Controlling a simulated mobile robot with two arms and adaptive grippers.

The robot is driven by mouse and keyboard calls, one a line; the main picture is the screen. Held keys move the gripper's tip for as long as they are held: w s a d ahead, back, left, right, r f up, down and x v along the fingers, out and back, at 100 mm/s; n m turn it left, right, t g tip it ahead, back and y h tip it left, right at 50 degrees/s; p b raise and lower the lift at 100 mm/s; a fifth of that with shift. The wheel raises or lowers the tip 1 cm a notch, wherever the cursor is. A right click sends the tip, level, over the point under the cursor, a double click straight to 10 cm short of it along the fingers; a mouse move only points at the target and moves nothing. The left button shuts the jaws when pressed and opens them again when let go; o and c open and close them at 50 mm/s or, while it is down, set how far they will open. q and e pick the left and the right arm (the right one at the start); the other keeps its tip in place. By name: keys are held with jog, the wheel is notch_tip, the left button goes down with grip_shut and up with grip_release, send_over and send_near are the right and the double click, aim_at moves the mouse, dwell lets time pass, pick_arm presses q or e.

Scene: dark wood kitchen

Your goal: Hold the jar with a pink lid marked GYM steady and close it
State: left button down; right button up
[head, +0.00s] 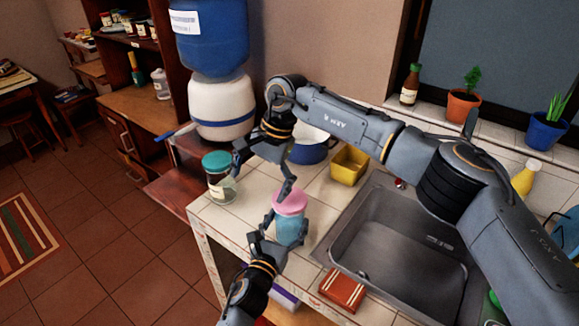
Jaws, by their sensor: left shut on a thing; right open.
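The jar (290,232) with a pink lid (291,202) stands upright on the tiled counter, left of the sink. Its body is light blue; I cannot read any marking on it. The pink lid sits on top of the jar; I cannot tell how tightly. My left gripper (285,228) comes from below and is shut on the jar's body, a finger on each side. My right gripper (262,177) is open above and left of the jar, one fingertip close over the lid; whether it touches is unclear.
A jar with a teal lid (217,180) stands to the left, near my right gripper. A yellow container (349,165) and a blue pot (310,154) are behind. The sink (400,245) is on the right, a red-brown box (342,290) in front.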

aim_at(290, 198)
jog(key=w+d+r+h, duration=0.1)
jog(key=d, duration=0.1)
jog(key=d+n+h, duration=0.1)
jog(key=d, duration=0.1)
jog(key=w+d+r+n+h, duration=0.1)
jog(key=d, duration=0.2)
jog(key=shift+w+r+t, duration=0.3)
jog(key=shift+w+t, duration=0.05)
jog(key=shift+t, duration=0.05)
jog(key=shift+f, duration=4)
